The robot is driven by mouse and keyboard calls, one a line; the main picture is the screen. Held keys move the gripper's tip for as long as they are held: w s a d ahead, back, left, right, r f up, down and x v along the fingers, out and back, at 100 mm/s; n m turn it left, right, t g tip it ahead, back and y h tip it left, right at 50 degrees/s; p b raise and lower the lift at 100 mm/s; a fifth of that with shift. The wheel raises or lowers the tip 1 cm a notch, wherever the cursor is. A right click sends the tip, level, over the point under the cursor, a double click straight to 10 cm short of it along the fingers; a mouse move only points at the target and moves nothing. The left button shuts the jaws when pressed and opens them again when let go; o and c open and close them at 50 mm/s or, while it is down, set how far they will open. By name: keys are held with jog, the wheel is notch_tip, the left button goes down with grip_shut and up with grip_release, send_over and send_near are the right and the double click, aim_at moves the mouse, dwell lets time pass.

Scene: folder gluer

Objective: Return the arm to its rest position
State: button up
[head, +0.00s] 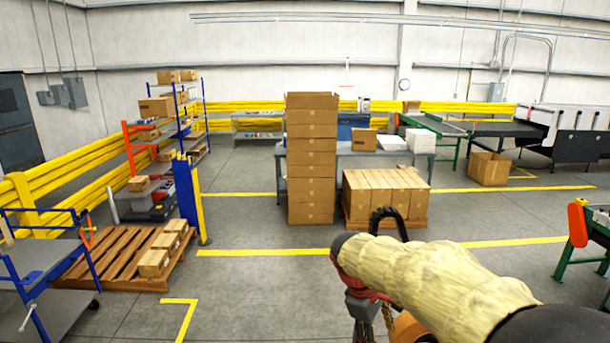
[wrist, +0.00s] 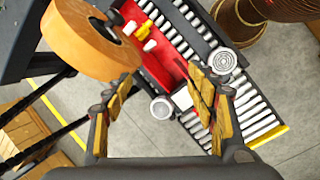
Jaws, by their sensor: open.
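My arm (head: 440,280), in a pale yellow cover, reaches in from the lower right of the head view and is raised over the floor. Its far end points down, and the fingers cannot be made out clearly there. In the wrist view my gripper (wrist: 165,100) has its two yellow-padded fingers spread apart. Nothing is held between them. A tan tape roll (wrist: 88,40) shows beyond the left finger. A red-lined tray (wrist: 168,62) with small yellow and white pieces lies beyond the gap, beside rows of pale rollers (wrist: 255,105).
A tall carton stack (head: 311,160) stands mid-floor, beside a pallet of cartons (head: 386,195). A wooden pallet (head: 115,255) and a blue cart (head: 40,270) are at the left. A green-legged stand (head: 580,240) is at the right. Floor in the front middle is clear.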

jog(key=s+f+m+t+y+b, duration=0.4)
jog(key=s+f+m+b, duration=0.6)
jog(key=s+f+b, duration=1.2)
jog(key=s+d+t+b, duration=0.1)
jog(key=s+b, duration=0.1)
jog(key=b, duration=0.4)
jog(key=shift+s, duration=0.25)
jog(key=shift+r, duration=0.1)
dwell(0.3)
